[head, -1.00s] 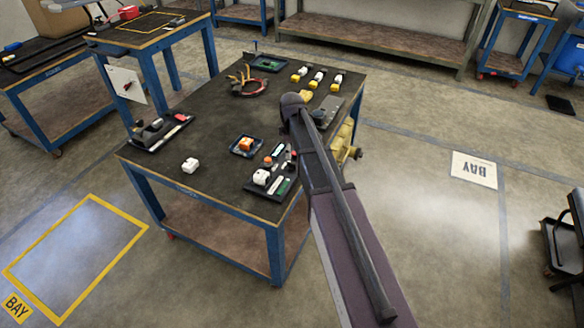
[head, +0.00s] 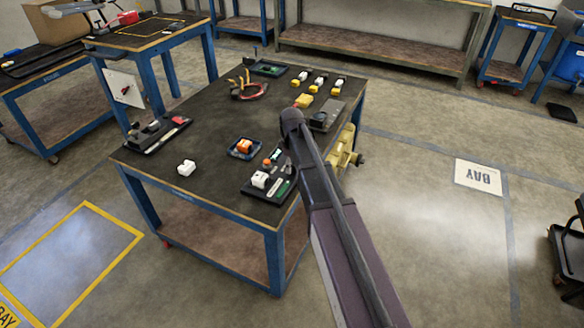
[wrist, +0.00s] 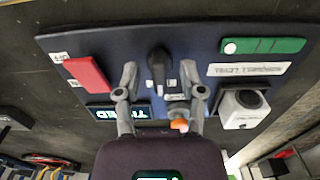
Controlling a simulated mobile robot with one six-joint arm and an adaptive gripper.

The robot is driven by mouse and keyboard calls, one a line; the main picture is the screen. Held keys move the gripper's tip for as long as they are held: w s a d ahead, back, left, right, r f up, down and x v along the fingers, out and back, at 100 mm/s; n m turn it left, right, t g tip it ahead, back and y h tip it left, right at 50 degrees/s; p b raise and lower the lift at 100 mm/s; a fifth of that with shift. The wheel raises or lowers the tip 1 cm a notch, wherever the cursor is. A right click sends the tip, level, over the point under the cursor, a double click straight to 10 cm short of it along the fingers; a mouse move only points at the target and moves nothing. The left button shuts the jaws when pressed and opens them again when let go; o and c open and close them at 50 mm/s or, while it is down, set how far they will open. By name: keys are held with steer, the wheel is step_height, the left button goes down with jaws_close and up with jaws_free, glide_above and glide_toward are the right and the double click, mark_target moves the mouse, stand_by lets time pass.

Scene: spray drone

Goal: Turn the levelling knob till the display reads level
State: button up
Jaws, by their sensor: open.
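In the wrist view a dark knob (wrist: 159,62) stands on a dark panel (wrist: 205,52). My gripper (wrist: 159,88) is open, with one grey finger to each side just below the knob; I cannot tell whether either touches it. A display with glowing pale characters (wrist: 139,112) lies behind the fingers, partly hidden, and its reading is not clear. The panel also carries a red block (wrist: 87,75), a green bar (wrist: 262,45) and a white unit (wrist: 243,108). In the head view the panel (head: 252,190) is at the table's near edge, and my arm hides most of my gripper.

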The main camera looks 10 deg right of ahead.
jaws_close()
steer(key=shift+m, duration=2.9)
jaws_free()
